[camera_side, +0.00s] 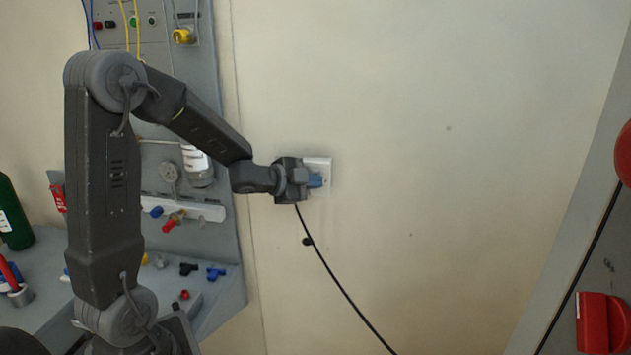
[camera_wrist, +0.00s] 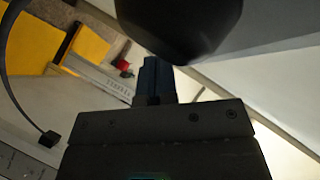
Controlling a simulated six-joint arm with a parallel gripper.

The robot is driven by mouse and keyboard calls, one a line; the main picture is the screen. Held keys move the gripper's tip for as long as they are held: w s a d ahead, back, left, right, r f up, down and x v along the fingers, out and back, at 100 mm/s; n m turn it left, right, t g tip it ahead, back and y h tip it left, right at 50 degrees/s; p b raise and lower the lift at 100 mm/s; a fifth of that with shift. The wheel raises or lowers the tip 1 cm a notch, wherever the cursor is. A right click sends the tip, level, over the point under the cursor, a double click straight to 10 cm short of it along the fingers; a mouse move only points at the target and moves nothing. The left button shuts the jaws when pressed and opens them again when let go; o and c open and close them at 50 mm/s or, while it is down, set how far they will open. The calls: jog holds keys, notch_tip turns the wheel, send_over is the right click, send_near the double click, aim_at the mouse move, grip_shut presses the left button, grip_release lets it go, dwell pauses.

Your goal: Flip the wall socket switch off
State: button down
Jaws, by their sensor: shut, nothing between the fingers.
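The white wall socket (camera_side: 322,163) is on the cream wall, just right of my gripper in the side view. My gripper (camera_side: 315,181) is shut and empty. Its blue fingertips overlap the front of the socket, and I cannot tell whether they touch it. The socket's switch is hidden behind the gripper, so its position cannot be read. In the wrist view the blue fingers (camera_wrist: 154,78) are together, and the socket cannot be made out.
A black cable (camera_side: 342,289) hangs below my gripper. A grey panel (camera_side: 218,105) with fittings stands left of the socket. A shelf (camera_side: 215,292) with small parts is below it. A red block (camera_side: 603,322) is at the lower right. The wall right of the socket is clear.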

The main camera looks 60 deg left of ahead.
dwell(0.4)
jog(key=shift+s+d+r, duration=0.1)
jog(key=shift+s+d, duration=0.35)
jog(key=shift+s, duration=0.1)
jog(key=s+d, duration=0.3)
jog(key=shift+s+d+r, duration=0.15)
jog(key=shift+d+r, duration=0.1)
jog(key=shift+r, duration=0.05)
dwell(0.4)
jog(key=s+d+r+n+g, duration=0.1)
jog(key=s+d+n+g, duration=0.3)
jog(key=s+d, duration=0.3)
jog(key=s+d+r+n+g, duration=0.2)
jog(key=s+d+n+g, duration=0.2)
jog(key=s, duration=0.7)
jog(key=d+n, duration=0.2)
jog(key=d, duration=0.1)
jog(key=shift+s+d+r+n+g, duration=0.15)
jog(key=shift+s+r+n+g, duration=0.15)
jog(key=shift+s+n+g, duration=0.1)
